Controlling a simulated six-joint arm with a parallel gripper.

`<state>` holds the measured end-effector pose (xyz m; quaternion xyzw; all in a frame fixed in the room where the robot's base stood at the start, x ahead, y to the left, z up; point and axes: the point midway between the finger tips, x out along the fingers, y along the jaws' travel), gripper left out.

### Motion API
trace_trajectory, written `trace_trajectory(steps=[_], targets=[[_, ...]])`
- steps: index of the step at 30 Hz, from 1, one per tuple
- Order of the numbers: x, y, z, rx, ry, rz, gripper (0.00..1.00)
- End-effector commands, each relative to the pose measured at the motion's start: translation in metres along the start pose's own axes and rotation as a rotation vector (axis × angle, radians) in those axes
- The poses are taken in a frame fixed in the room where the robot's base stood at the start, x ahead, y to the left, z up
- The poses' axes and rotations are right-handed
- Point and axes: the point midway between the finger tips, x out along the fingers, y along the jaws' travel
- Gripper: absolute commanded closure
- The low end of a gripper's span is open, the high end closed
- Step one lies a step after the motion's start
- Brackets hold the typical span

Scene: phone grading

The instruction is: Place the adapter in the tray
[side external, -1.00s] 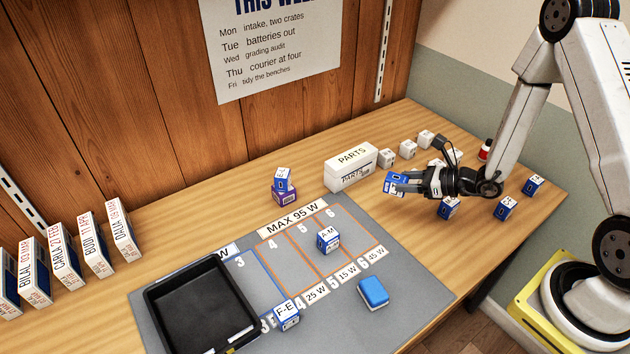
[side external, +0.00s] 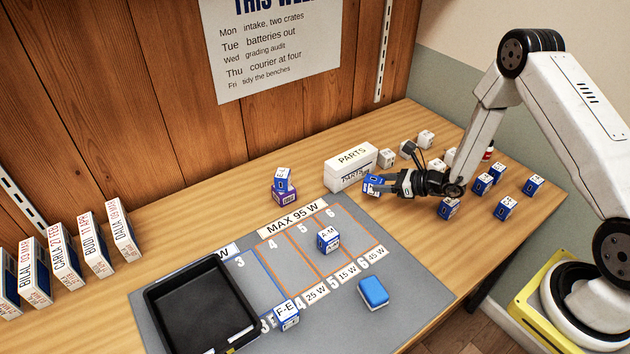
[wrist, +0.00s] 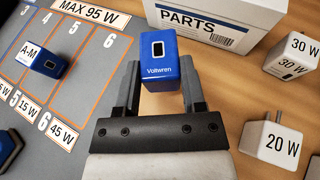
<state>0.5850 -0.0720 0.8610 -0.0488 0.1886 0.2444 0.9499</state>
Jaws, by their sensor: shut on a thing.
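My gripper (side external: 386,186) is shut on a blue-and-white adapter (side external: 372,184), held above the wooden bench beside the PARTS box. In the wrist view the adapter (wrist: 163,60) sits between the fingers, showing a port and the word "Voltwren". Its wattage label is not visible. The black tray (side external: 152,303) stands at the left end of the grey mat, away from my gripper, and its visible inside looks empty. Another blue adapter marked A-M (side external: 328,239) stands on the mat, and one marked F-E (side external: 287,315) stands near the tray's right side.
The white PARTS box (side external: 350,167) is close behind my gripper. White adapters, one marked 20 W (wrist: 268,142), and several blue ones stand around the arm. A blue block (side external: 373,291) lies on the mat (side external: 425,275). Two stacked blocks (side external: 283,188) stand behind the mat.

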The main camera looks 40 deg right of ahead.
Motion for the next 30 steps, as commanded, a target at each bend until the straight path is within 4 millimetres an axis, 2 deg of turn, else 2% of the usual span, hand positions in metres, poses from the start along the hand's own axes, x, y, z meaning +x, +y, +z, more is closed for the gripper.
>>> trace_trajectory(steps=[5, 15, 29, 30], targets=[[0.007, -0.003, -0.006, 0.001, 0.000, 0.001, 1.00], [0.017, -0.003, -0.031, 0.000, 0.001, 0.000, 1.00], [0.019, -0.003, -0.035, 0.000, 0.000, 0.000, 1.00], [0.019, -0.003, -0.035, 0.000, 0.000, 0.000, 0.39]])
